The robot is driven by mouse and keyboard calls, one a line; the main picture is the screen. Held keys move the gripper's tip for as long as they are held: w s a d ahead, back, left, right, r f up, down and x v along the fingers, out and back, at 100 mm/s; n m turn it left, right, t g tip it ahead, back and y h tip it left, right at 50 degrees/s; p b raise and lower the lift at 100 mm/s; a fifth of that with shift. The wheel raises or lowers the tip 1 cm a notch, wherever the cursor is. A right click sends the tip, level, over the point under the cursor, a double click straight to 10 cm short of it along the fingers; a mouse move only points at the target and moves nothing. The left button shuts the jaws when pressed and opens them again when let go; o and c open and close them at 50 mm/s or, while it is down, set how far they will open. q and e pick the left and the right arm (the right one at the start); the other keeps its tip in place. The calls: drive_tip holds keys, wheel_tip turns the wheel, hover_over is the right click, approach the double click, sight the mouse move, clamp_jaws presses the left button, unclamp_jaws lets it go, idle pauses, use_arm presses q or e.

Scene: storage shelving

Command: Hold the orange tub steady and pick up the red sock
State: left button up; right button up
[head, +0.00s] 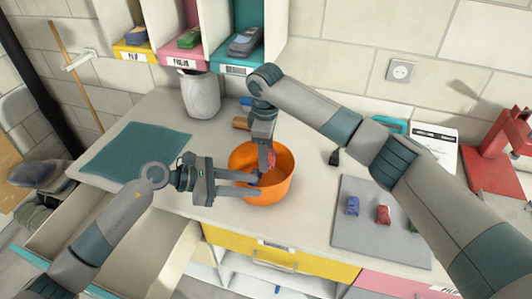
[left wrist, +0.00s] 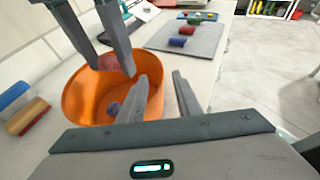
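The orange tub (head: 278,187) stands on the worktop; it also shows in the left wrist view (left wrist: 77,100). My left gripper (head: 258,184) reaches to its near left rim. In the left wrist view its fingers (left wrist: 159,82) are apart, one inside the tub and one outside, with the wall between them. My right gripper (head: 266,166) points down into the tub from above. The red sock (left wrist: 109,62) is between its fingertips in the left wrist view; whether they press on it is unclear. A blue item (left wrist: 113,108) lies lower in the tub, partly hidden.
A grey mat (head: 350,228) with small blue and red items lies to the right. A teal mat (head: 137,148) lies left, a grey pot (head: 200,95) behind. Wooden-handled brushes (left wrist: 27,116) lie beside the tub. An open drawer (head: 150,250) is at front left.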

use_arm(q)
drive_tip(key=v, duration=0.6)
drive_tip(key=shift+a, duration=0.35)
drive_tip(key=shift+s+r, duration=0.1)
use_arm(e)
drive_tip(key=shift+r, duration=0.1)
